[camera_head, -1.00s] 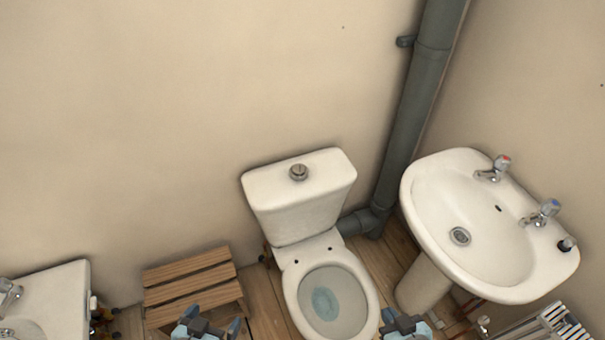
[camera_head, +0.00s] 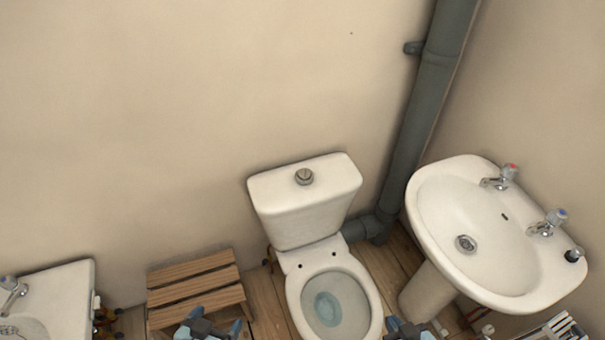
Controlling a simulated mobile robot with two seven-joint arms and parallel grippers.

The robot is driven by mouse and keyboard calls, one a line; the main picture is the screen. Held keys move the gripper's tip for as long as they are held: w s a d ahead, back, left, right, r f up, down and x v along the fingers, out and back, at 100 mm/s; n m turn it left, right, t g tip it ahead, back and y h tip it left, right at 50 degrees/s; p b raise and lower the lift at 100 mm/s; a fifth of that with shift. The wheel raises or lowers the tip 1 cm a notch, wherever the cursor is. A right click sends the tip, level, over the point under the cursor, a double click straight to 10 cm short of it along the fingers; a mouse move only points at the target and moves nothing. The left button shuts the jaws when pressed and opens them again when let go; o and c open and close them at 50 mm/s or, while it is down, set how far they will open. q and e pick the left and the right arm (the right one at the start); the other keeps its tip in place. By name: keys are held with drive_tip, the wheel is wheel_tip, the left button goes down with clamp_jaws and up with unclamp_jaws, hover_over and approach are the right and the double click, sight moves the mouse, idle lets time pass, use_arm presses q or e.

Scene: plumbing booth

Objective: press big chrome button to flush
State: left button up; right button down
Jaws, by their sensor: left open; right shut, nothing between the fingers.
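The round chrome button (camera_head: 304,177) sits on top of the white toilet cistern (camera_head: 306,207), near the middle of its lid. The toilet bowl (camera_head: 333,305) is below it with its water showing. My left gripper (camera_head: 218,326) is at the bottom edge, left of the bowl and in front of the stool, open and empty. My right gripper (camera_head: 408,328) is at the bottom edge, just right of the bowl, shut and partly cut off by the frame. Both are well apart from the button.
A wooden slatted stool (camera_head: 195,283) stands left of the toilet. A pedestal basin (camera_head: 483,235) with two taps is at the right. A grey pipe (camera_head: 421,115) runs down the wall behind. Another basin (camera_head: 55,300) is at the lower left. The space above the cistern is clear.

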use_arm(q)
clamp_jaws()
idle(1.5)
